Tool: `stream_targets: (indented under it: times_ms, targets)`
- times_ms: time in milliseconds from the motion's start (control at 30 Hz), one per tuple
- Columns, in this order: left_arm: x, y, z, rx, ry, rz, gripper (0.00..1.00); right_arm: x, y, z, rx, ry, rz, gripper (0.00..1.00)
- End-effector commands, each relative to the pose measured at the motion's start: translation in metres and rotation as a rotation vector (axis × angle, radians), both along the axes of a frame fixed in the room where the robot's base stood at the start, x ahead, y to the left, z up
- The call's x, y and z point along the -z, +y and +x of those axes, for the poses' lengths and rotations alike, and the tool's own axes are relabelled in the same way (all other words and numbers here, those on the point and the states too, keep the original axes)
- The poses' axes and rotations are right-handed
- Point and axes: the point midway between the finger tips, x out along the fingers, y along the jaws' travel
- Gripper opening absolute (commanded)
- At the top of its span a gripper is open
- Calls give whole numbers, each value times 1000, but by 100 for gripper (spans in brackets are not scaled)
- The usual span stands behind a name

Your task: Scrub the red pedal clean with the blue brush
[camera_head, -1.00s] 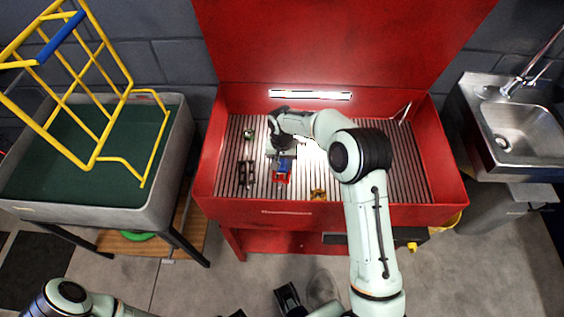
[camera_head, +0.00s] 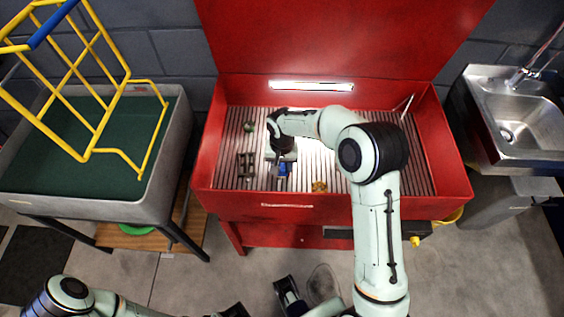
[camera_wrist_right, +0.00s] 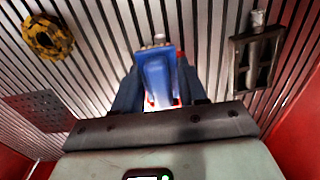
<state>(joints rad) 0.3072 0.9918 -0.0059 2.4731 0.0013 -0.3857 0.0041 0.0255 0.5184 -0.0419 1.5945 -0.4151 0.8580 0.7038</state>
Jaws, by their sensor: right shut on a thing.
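My right gripper (camera_head: 281,160) is inside the red wash bench, pointing down at its slatted floor. It is shut on the blue brush (camera_wrist_right: 158,78), which also shows as a small blue patch in the head view (camera_head: 282,169). The red pedal (camera_wrist_right: 180,53) is mostly hidden under the brush in the right wrist view. Only slivers of red and a metal end show around the brush. Whether the bristles touch the pedal cannot be seen.
A small green item (camera_head: 249,127) is farther back.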

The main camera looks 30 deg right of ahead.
Motion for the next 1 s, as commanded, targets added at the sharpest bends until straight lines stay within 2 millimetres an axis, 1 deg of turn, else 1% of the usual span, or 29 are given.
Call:
stream_targets:
  times_ms: [300, 833, 1000]
  targets:
    - [-1, 0, 0, 0, 0, 0, 0, 0, -1, 1, 1, 1, 0, 12]
    - [-17, 0, 4, 0, -6, 0, 0, -1, -18, 29, 2, 1, -1, 12]
    - [-20, 0, 5, 0, -7, 0, 0, 0, -21, 34, 1, 1, -1, 12]
